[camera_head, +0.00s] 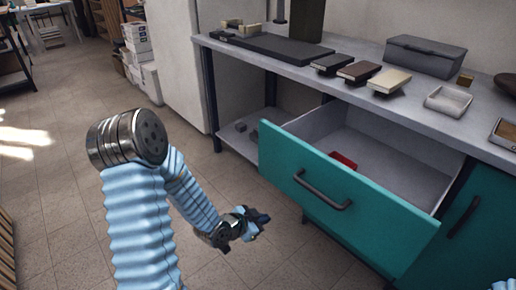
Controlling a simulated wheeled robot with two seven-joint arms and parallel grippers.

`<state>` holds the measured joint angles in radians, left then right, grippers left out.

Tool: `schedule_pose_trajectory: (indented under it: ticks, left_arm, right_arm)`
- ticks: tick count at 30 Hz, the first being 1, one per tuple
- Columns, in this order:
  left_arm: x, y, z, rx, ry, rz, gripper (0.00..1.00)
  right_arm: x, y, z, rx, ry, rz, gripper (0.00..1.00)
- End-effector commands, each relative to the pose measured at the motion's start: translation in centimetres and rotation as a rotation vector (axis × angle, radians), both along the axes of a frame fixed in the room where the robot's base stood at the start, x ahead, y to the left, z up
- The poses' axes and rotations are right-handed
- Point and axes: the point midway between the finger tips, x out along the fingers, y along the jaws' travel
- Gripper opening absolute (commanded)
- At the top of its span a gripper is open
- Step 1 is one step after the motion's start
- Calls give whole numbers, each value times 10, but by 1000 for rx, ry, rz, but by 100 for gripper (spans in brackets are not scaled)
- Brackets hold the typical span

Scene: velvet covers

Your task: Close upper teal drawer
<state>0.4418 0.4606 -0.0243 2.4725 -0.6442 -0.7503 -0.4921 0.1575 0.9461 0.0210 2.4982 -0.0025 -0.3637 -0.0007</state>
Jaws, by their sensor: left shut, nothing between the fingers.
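The upper teal drawer (330,214) stands pulled out from under the grey worktop, with a dark bar handle (322,190) on its front. Its grey inside is visible and holds a small red object (343,160). My left gripper (262,220) is shut and empty, in front of the drawer, left of and lower in the picture than the handle. It appears apart from the drawer front. My right gripper is not in view; only a bit of light blue shows at the lower right corner.
The worktop (345,82) carries several book-like blocks, a grey lidded box (425,56) and small trays (448,100). Another teal front with a dark handle (464,216) is at the right. An open shelf (240,142) lies left of the drawer.

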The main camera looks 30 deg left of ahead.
Motion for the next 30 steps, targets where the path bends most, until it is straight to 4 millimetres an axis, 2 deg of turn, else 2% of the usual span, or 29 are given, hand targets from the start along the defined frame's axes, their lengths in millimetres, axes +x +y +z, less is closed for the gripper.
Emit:
schedule_pose_trajectory:
  ticks: [1,3,5,6,9,12,15,19,23,30]
  left_arm:
    - [6,22,23,81,-109,-22,0]
    - [8,50,63,232,-282,-80,0]
    - [2,73,101,393,-434,-136,0]
    - [-6,85,127,512,-533,-178,0]
    - [-32,101,179,781,-724,-283,0]
    - [-54,104,208,961,-832,-361,0]
    - [-64,103,221,1047,-881,-405,0]
    - [-59,99,225,1067,-895,-420,0]
    - [-40,91,225,1061,-894,-420,0]
    - [10,73,225,1060,-894,-419,0]
  right_arm:
    - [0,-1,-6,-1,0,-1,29]
    - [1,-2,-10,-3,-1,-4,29]
    - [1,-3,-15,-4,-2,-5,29]
    - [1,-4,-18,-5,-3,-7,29]
    - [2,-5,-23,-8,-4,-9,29]
    - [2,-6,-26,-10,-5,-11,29]
    - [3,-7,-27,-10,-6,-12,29]
    - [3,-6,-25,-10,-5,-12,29]
    - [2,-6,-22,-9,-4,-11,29]
    - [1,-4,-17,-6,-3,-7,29]
